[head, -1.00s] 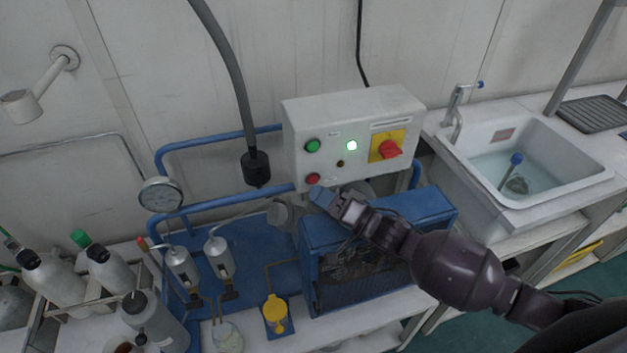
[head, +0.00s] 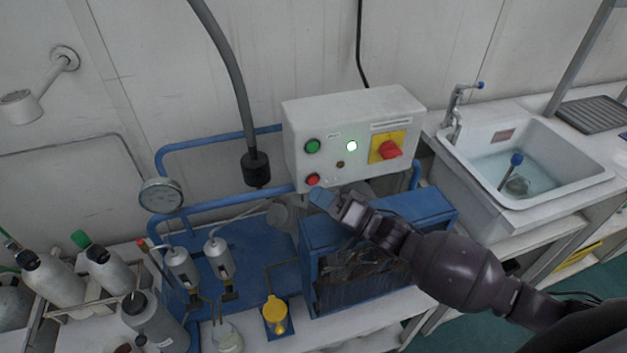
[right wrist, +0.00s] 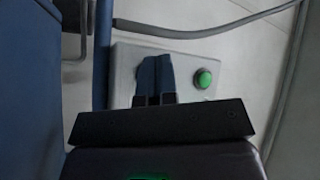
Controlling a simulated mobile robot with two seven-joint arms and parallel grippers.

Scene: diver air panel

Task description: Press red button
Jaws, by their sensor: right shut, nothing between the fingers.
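The red button (head: 313,180) is at the lower left of the white control box (head: 350,112) on the wall. A green button (head: 312,146) sits above it, and shows in the right wrist view (right wrist: 204,78). My right gripper (head: 318,196) is shut and empty, its blue fingertips just below the red button in the head view. I cannot tell whether they touch it. In the right wrist view the shut fingers (right wrist: 155,75) lie over the box's face and the red button is hidden. My left gripper is not in view.
Blue pipes and a blue-framed unit (head: 420,208) stand below. A pressure gauge (head: 161,196) and bottles are left; a sink (head: 530,165) is right.

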